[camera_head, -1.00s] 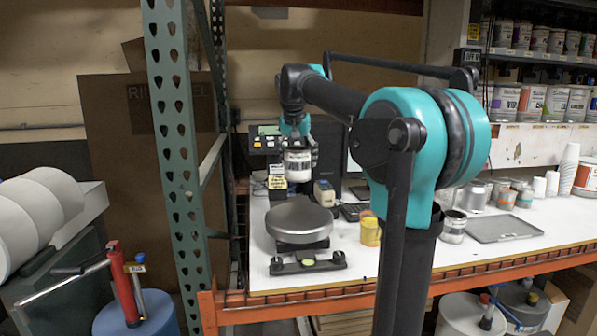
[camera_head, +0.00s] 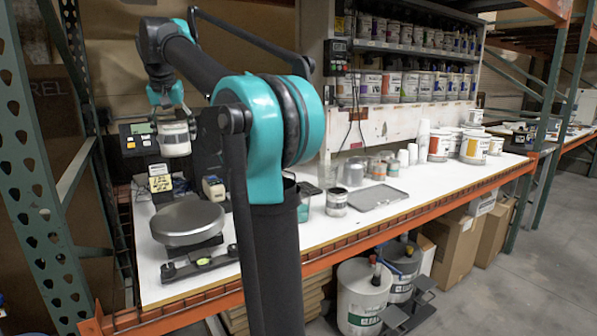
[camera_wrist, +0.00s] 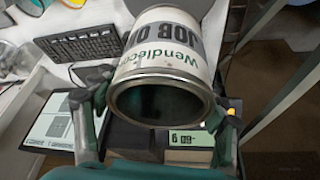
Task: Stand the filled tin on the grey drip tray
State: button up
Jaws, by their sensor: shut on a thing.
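My gripper (camera_head: 170,108) is shut on the filled tin (camera_head: 175,140), a small white can with a dark label band. It holds the tin in the air above the back of the bench, near the scale. In the wrist view the tin (camera_wrist: 168,62) sits between the two fingers (camera_wrist: 152,125), its open rim facing the camera and its inside dark. The grey drip tray (camera_head: 376,198) lies flat on the bench to the right of my arm, and its visible surface is bare.
A round-topped scale (camera_head: 188,222) stands at the bench's left end. An open tin (camera_head: 336,201) stands just left of the tray. Cups and cans (camera_head: 375,168) stand behind it. Shelves of colorant cans (camera_head: 400,85) rise at the back. White bench shows right of the tray.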

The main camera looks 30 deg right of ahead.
aim_at(374, 197)
jog(key=l, duration=1.3)
jog(key=k+l, duration=0.15)
jog(key=l, duration=2.5)
